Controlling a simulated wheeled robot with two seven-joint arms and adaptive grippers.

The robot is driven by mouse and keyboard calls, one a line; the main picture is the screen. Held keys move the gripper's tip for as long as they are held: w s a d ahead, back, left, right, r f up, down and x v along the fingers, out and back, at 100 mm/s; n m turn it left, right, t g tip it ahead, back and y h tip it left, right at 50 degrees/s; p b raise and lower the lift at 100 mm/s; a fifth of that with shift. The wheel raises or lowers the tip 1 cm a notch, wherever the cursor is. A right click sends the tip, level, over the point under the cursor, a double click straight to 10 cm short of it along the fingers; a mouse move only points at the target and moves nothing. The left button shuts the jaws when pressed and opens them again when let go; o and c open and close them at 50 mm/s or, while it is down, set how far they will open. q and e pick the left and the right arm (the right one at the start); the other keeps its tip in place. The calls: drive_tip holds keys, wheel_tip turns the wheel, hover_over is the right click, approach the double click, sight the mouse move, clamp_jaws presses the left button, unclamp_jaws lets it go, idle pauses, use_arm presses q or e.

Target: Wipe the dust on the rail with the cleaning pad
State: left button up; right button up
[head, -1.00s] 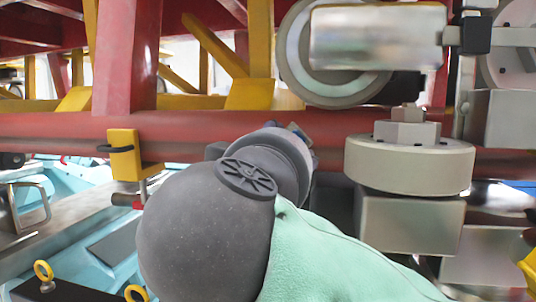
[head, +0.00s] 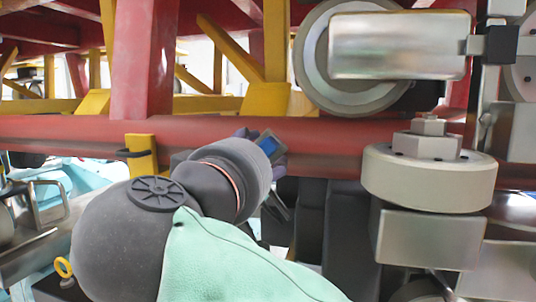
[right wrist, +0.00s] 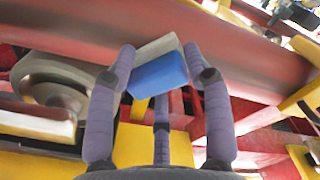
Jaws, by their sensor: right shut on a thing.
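The red rail (head: 330,135) runs level across the head view, and its tube crosses the right wrist view (right wrist: 250,62) at a slant. My right gripper (head: 268,148) is in front of the rail, mostly hidden behind my own wrist. In the right wrist view its purple fingers (right wrist: 158,68) are shut on the cleaning pad (right wrist: 160,76), a blue block with a grey layer on its far side. The pad's blue edge shows in the head view (head: 269,146). The grey layer faces the rail; I cannot tell whether it touches. No dust is clearly visible. My left gripper is not in view.
A yellow clamp (head: 140,155) sits on the rail at left. A wheel assembly with a pale round guide wheel (head: 430,180) and a large upper wheel (head: 350,97) stands close at right. Yellow and red beams fill the space above the rail.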

drive_tip(key=shift+a, duration=0.25)
drive_tip(key=shift+b+v, duration=0.3)
drive_tip(key=shift+v, duration=2.65)
drive_tip(key=shift+s, duration=0.1)
drive_tip(key=shift+v, duration=1.4)
